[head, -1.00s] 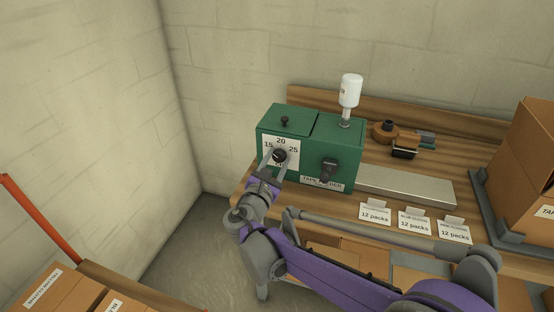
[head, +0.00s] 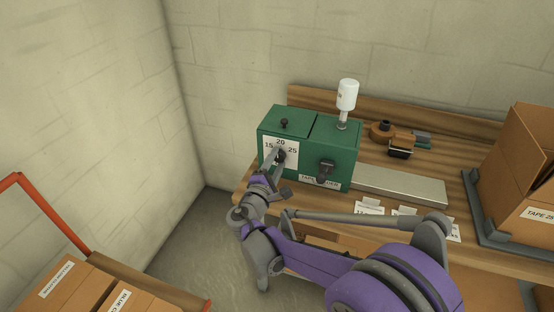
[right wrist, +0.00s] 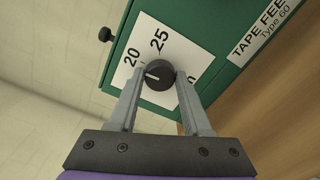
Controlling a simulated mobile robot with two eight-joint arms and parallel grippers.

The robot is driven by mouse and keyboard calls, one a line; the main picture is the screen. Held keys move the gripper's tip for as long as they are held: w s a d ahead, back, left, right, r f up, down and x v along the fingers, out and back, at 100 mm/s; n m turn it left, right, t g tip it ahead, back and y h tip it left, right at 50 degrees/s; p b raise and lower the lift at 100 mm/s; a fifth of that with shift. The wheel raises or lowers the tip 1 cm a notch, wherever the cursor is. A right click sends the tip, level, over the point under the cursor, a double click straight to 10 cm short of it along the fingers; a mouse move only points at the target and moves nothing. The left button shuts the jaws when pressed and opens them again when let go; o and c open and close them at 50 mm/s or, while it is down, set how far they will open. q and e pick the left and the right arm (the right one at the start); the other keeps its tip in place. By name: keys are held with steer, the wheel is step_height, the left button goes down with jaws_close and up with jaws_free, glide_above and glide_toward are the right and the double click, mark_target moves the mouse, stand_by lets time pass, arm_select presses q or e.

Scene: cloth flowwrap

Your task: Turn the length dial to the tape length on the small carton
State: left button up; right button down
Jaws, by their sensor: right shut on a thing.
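The green tape feeder (head: 338,160) stands on the bench with a white dial plate marked 15, 20, 25. My right gripper (head: 281,160) is shut on the black length dial (right wrist: 158,74), one finger on each side. In the right wrist view the dial's white mark points left, below the 20. The plate (right wrist: 150,50) there shows 20, 25 and part of a number ending in 0; 15 is not visible. An open carton (head: 505,185) at the right carries a label (head: 540,215) reading TAPE 25, close to the picture's edge. My left gripper is not in view.
A metal plate (head: 400,184) lies beside the feeder. A red-railed cart (head: 50,212) with labelled boxes stands at lower left.

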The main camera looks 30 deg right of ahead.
steer(key=shift+m, duration=0.5)
steer(key=shift+c, duration=1.7)
jaws_free()
steer(key=p+v, duration=0.1)
steer(key=v, duration=1)
steer(key=shift+d, duration=0.15)
